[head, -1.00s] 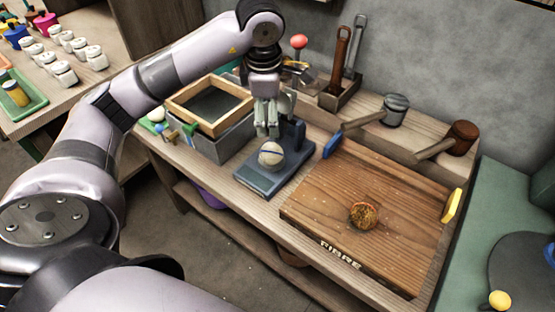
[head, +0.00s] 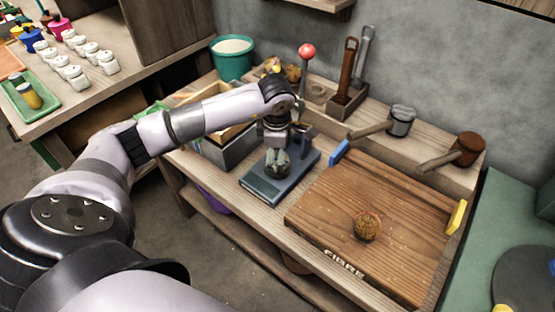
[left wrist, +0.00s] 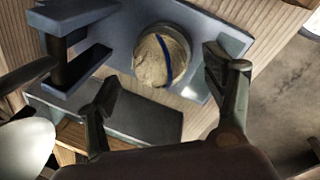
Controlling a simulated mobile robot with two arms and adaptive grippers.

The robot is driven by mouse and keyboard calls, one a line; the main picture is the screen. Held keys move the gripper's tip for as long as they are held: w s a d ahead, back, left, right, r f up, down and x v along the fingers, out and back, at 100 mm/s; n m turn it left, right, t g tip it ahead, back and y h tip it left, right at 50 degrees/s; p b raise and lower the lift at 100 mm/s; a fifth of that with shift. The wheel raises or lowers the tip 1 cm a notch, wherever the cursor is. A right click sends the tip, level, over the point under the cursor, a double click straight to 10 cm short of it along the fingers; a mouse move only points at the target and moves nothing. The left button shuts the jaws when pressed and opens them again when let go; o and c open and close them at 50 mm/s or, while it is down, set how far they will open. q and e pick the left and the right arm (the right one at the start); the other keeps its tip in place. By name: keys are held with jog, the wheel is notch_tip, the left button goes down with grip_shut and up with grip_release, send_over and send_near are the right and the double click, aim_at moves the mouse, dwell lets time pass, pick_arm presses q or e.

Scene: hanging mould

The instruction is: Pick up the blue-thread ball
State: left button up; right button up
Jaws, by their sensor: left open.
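The blue-thread ball (left wrist: 153,60) is pale beige with a dark blue band and sits in a round holder on a blue-grey stand (head: 262,187). In the head view the ball is mostly covered by my left gripper (head: 278,163), which points down over it. In the left wrist view my left gripper (left wrist: 165,85) is open, with one finger to each side of the ball and slightly nearer the camera. I cannot tell whether the fingers touch it. My right gripper is not in view.
A wooden board (head: 390,210) with a brown fibre ball (head: 367,227) lies to the right. The stand's upright bracket (left wrist: 70,50) is close to the gripper. A grey box (head: 228,148) stands left of the stand. Mallets (head: 400,121) lie on the rear ledge.

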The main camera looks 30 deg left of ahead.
pick_arm(q)
jog(key=f, duration=0.3)
jog(key=shift+w+a+f, duration=0.1)
jog(key=shift+w, duration=0.25)
jog(key=shift+c, duration=0.2)
jog(key=c, duration=1.2)
